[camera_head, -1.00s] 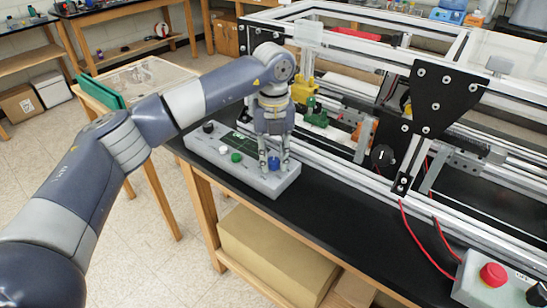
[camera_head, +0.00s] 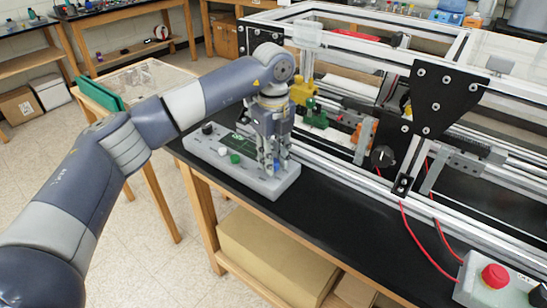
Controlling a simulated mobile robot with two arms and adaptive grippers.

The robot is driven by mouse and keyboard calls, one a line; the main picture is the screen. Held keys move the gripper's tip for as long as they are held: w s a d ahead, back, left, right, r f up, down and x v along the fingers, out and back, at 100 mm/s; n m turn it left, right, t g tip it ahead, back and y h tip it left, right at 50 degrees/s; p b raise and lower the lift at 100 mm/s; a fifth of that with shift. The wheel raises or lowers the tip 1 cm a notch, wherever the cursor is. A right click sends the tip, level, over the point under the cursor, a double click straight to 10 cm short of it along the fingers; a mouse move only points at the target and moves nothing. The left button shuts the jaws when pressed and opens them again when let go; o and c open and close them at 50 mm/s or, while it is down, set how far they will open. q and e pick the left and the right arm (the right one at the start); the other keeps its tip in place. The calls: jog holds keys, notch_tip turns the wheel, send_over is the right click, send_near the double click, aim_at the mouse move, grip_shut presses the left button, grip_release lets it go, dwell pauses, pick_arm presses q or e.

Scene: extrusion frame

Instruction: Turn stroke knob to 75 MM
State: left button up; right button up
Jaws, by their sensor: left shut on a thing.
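The grey control box (camera_head: 206,153) lies on the black bench top near its left corner. A black knob (camera_head: 208,128), a white knob (camera_head: 223,149) and a green knob (camera_head: 235,158) stand on it. My left gripper (camera_head: 272,168) points straight down at the right end of the box, shut on the blue knob (camera_head: 277,164), which is mostly hidden between the fingers. Any scale or lettering around the blue knob is too small or covered to read. My right gripper is not in view.
The aluminium extrusion frame (camera_head: 330,165) stands just behind the box, with a black dial (camera_head: 383,157) on its front. A second box with a red button (camera_head: 494,275) sits at the lower right. Red wires (camera_head: 425,250) cross the bench. The bench between the boxes is clear.

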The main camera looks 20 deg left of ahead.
pick_arm(q)
jog(key=shift+r, duration=0.1)
jog(key=o, duration=1.1)
jog(key=shift+c, duration=0.2)
notch_tip(320, 180, up, 12)
